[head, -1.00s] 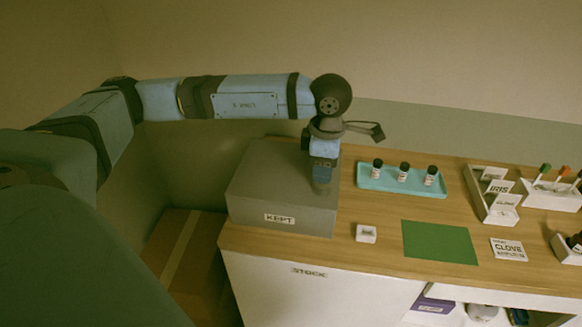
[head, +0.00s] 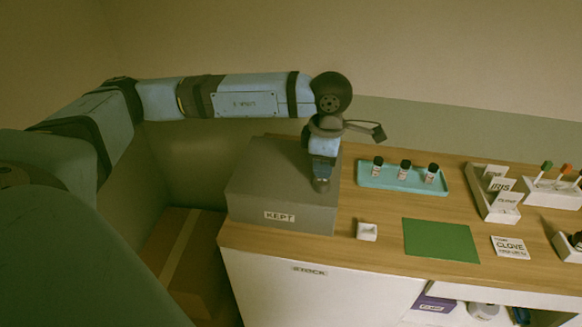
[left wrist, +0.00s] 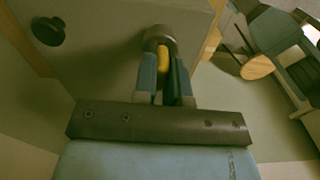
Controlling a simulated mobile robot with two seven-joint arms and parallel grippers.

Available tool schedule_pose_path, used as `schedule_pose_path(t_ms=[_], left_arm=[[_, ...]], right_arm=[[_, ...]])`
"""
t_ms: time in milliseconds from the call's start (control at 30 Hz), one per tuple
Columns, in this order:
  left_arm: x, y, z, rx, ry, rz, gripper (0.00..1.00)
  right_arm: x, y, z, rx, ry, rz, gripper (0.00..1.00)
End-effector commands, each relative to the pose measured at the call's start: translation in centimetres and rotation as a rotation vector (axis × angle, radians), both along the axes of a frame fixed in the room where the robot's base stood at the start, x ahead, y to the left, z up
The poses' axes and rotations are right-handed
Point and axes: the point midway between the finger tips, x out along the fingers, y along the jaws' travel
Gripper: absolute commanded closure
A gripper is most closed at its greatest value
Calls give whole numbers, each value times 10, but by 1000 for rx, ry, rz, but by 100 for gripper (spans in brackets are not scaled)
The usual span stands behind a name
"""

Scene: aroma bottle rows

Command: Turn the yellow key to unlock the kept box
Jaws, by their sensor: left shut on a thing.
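The kept box (head: 255,190) is a grey box with a KEPT label, at the left end of the wooden counter. My left gripper (head: 321,186) points down at the right part of the box in the head view. In the left wrist view, my left gripper (left wrist: 165,78) is shut on the yellow key (left wrist: 163,60), with a finger on each side of it. The key sits at a round dark lock (left wrist: 158,38) on the box face. Its tip is hidden in the lock. My right gripper is not in view.
A dark knob (left wrist: 48,31) stands out from the box face. A turquoise tray (head: 400,180) with three small bottles lies right of the box. A small white block (head: 367,232) and a green mat (head: 440,240) lie nearer the counter's front edge. White card holders (head: 490,205) stand further right.

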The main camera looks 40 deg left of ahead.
Motion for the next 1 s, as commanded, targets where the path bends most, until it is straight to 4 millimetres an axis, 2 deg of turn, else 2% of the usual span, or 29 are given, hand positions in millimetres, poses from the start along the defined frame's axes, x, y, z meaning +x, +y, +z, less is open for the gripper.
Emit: schedule_pose_path(t_ms=[233, 767, 1000], left_arm=[[0, 0, -5, 0, -2, -236, 100], [0, 0, -5, 0, -1, -812, 100], [0, 0, -7, 1, -3, -1114, 100]], right_arm=[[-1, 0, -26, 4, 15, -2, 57], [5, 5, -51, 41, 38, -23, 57], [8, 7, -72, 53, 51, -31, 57]])
